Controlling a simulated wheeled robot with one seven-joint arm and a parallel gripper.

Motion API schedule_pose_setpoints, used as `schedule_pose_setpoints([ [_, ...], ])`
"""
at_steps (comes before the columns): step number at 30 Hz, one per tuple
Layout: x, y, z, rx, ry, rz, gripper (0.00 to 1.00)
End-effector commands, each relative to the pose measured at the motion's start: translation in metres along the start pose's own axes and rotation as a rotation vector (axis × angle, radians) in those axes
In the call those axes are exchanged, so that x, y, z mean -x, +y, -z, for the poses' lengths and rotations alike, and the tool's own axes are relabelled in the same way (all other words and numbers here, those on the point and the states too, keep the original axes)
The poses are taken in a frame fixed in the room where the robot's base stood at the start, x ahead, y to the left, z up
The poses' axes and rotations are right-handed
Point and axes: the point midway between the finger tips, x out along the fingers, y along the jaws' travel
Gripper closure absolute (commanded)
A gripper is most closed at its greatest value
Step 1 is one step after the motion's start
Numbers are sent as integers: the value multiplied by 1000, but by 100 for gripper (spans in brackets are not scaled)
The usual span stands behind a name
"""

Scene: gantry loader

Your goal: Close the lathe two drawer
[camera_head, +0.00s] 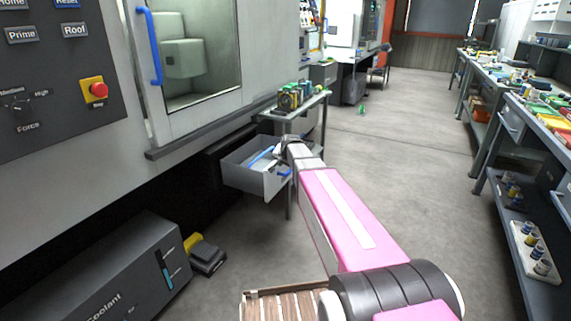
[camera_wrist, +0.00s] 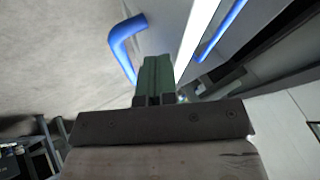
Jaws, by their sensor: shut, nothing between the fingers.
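The grey drawer (camera_head: 240,178) stands pulled out under the lathe, with its front facing right and a blue handle (camera_head: 285,172) on that front. Blue and pale items lie inside it. My gripper (camera_head: 281,146) is at the drawer's front edge, partly hidden by my own wrist. In the wrist view my green fingers (camera_wrist: 155,66) are together and hold nothing. The blue handle (camera_wrist: 124,44) is just left of them, and the drawer front (camera_wrist: 172,35) is beyond them. I cannot tell whether the fingertips touch the drawer.
The lathe body (camera_head: 190,110) with a blue-handled door is at left. A small table (camera_head: 318,100) with parts stands behind the drawer. A dark coolant box (camera_head: 110,275) and a pedal (camera_head: 207,257) are on the floor.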

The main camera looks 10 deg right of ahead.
Motion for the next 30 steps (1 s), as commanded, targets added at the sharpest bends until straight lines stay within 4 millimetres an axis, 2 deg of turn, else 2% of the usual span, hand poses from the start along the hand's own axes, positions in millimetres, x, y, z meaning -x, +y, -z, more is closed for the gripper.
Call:
schedule_pose_setpoints([
  [12,-1,-2,0,0,0,0,100],
  [17,-5,-9,1,0,0,0,100],
  [23,-22,-38,2,2,-1,1,100],
  [30,-52,-94,2,3,-1,1,100],
])
